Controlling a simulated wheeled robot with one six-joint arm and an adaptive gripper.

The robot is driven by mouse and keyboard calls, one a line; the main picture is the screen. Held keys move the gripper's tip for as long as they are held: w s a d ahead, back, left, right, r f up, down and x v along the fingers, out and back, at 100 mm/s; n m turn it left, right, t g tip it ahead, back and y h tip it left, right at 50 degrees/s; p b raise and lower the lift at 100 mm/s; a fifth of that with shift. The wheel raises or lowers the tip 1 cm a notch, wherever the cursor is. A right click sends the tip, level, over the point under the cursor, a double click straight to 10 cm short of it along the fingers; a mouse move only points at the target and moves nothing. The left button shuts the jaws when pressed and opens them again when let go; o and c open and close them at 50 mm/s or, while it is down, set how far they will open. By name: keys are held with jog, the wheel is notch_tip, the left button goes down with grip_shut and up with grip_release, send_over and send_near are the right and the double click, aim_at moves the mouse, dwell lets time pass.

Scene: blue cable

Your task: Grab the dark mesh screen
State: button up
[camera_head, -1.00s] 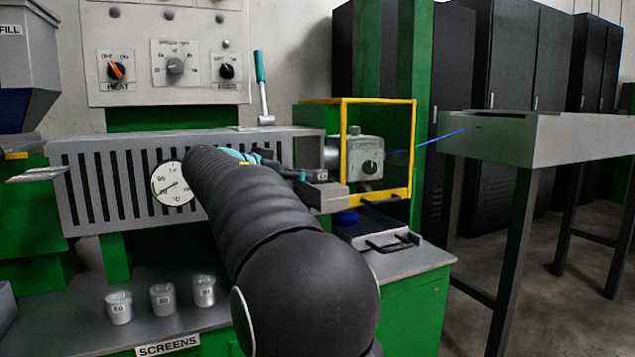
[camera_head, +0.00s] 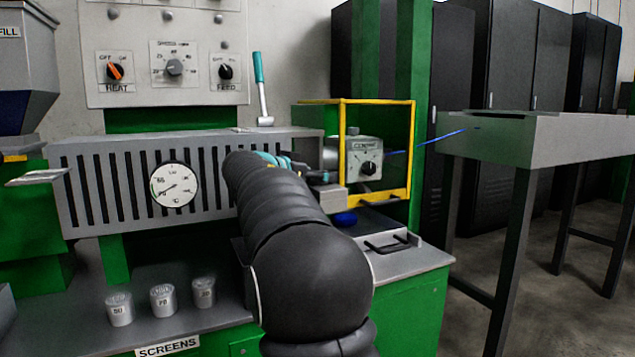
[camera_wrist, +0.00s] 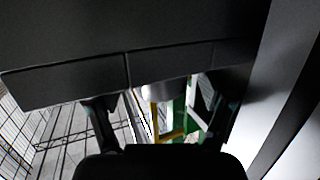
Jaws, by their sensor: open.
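My gripper (camera_wrist: 162,112) shows in the wrist view as two dark fingers spread apart, with nothing seen held between them. In the head view my arm hides most of it, close to the grey block (camera_head: 333,198) at the right end of the slotted grey barrel (camera_head: 83,185). A dark slab (camera_wrist: 65,85) fills the upper wrist view, close to the fingers; I cannot tell whether it is part of the screen's holder. I cannot clearly make out the dark mesh screen in either view. A pale rounded part (camera_wrist: 163,92) shows between the fingers.
Several metal cups, one of them here (camera_head: 162,300), stand on the bench above the SCREENS label (camera_head: 167,346). A yellow-framed guard (camera_head: 411,150) encloses a grey dial box (camera_head: 362,157). A blue cable (camera_head: 440,137) runs to a grey trough (camera_head: 580,140). A hammer-like tool (camera_head: 261,90) stands behind.

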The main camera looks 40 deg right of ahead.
jog(key=c, duration=1.4)
jog(key=shift+r, duration=0.15)
